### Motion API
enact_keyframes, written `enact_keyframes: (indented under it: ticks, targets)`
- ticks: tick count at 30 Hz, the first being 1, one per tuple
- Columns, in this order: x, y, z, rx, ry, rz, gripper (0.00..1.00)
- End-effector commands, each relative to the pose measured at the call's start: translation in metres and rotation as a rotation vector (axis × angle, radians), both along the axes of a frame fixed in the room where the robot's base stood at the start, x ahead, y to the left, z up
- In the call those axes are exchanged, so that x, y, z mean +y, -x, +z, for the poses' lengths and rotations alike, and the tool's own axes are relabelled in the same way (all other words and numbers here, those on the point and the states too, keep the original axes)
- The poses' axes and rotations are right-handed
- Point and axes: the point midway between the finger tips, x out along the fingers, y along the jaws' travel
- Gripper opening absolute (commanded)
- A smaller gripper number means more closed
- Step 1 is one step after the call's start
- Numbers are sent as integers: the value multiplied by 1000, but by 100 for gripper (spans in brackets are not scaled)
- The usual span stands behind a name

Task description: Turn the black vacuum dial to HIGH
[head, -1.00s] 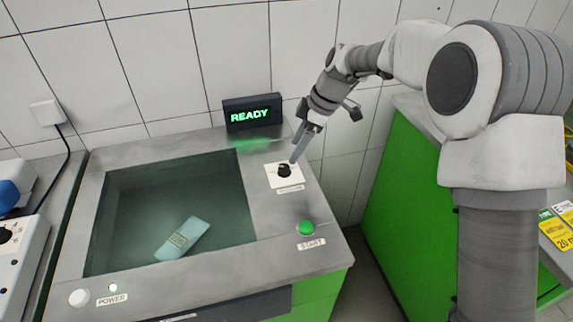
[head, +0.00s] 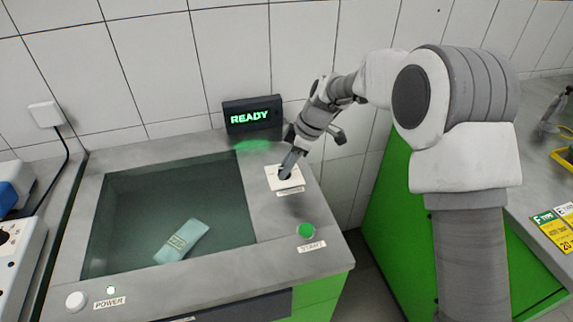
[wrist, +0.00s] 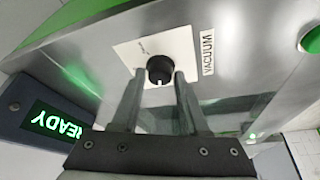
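The black vacuum dial (wrist: 160,70) sits on a white plate (wrist: 180,45) beside a VACUUM label (wrist: 208,52) in the wrist view. A white mark on the dial points toward my gripper. The plate's printed settings are too small to read. In the head view the plate (head: 274,182) is on the right of the bench top, and the dial is mostly hidden by my fingers. My gripper (wrist: 158,82) is open, with its two fingertips at either side of the dial's near part. I cannot tell whether they touch it.
The display (head: 253,114) behind the dial reads READY. A green START button (head: 306,230) is in front of the dial. A recessed basin (head: 130,205) with a pale blue-green pouch (head: 182,241) is to the left. A POWER button (head: 76,302) is at the front left.

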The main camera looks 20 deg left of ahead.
Motion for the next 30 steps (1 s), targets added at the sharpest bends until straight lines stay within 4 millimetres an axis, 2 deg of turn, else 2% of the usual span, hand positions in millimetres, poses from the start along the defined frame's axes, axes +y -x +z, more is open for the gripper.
enact_keyframes:
  ticks: [1,5,6,19,30]
  targets:
    - [0,0,0,0,0,0,27]
    - [0,0,0,1,0,0,3]
    - [0,0,0,1,0,0,0]
    - [0,1,-1,1,-1,-72,0]
    - [0,3,-1,-1,0,-363,0]
